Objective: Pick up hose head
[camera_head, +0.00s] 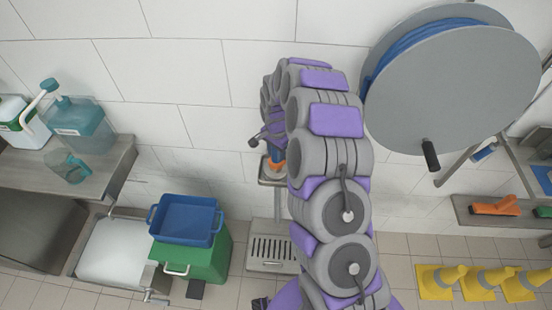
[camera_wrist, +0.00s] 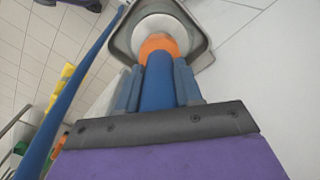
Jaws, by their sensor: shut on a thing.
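The hose head shows in the wrist view as a blue body (camera_wrist: 161,82) with an orange collar (camera_wrist: 158,44) and a pale round part beyond it. My gripper (camera_wrist: 158,75) has its two blue-grey fingers closed on both sides of the blue body. The pale end lies inside the rim of a grey metal holder (camera_wrist: 203,45); I cannot tell whether it touches. In the head view, the hose head's orange collar (camera_head: 278,166) shows just above the holder's small tray (camera_head: 272,182). My arm hides most of the gripper there.
A grey reel (camera_head: 450,90) with blue hose is on the wall at right. A blue hose (camera_wrist: 75,85) runs along the left of the wrist view. A grated box (camera_head: 270,250) stands below the holder. A blue tub (camera_head: 186,222) and yellow cones (camera_head: 437,282) flank my arm.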

